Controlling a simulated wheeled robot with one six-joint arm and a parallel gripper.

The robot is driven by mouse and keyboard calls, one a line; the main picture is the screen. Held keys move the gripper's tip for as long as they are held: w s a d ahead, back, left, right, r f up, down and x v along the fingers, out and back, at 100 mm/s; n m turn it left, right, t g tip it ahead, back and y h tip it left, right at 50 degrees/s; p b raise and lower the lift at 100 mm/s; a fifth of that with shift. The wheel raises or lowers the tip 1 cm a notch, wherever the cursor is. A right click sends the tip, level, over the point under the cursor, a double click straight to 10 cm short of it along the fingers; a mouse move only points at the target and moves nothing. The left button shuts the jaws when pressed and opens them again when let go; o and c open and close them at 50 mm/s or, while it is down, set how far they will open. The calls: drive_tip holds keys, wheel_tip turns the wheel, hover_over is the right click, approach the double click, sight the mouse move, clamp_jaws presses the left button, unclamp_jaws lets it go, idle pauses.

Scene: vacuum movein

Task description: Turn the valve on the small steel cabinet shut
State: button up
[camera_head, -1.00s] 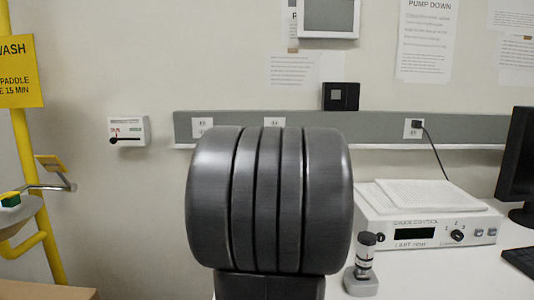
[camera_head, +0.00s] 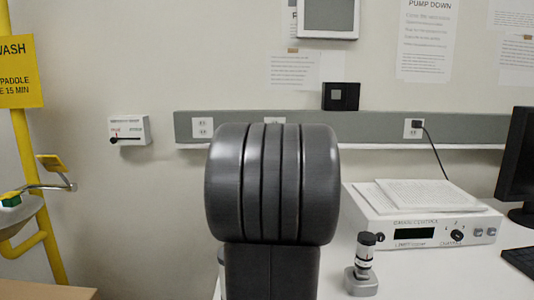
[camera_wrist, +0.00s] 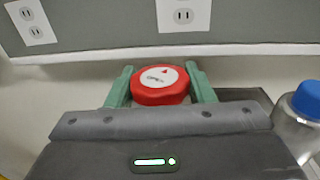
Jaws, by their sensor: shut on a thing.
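In the wrist view, my gripper (camera_wrist: 160,88) has its two green fingers on either side of a red round valve knob (camera_wrist: 150,97) and is shut on it. The knob's white top disc carries a red triangle mark near its upper edge and a word that looks like "OPEN". In the head view, my own dark arm fills the middle and hides the gripper, the knob and the steel cabinet.
A bottle with a blue cap (camera_wrist: 312,98) stands close right of my gripper. A grey outlet rail (camera_head: 380,127) runs along the wall behind. A gauge controller (camera_head: 420,225) and a small instrument (camera_head: 363,270) stand on the right of the bench. A yellow wash station (camera_head: 35,200) is far left.

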drive_tip(key=shift+f+m+h+b, duration=0.1)
drive_tip(key=shift+m+h+b, duration=0.2)
drive_tip(key=shift+h+b, duration=0.1)
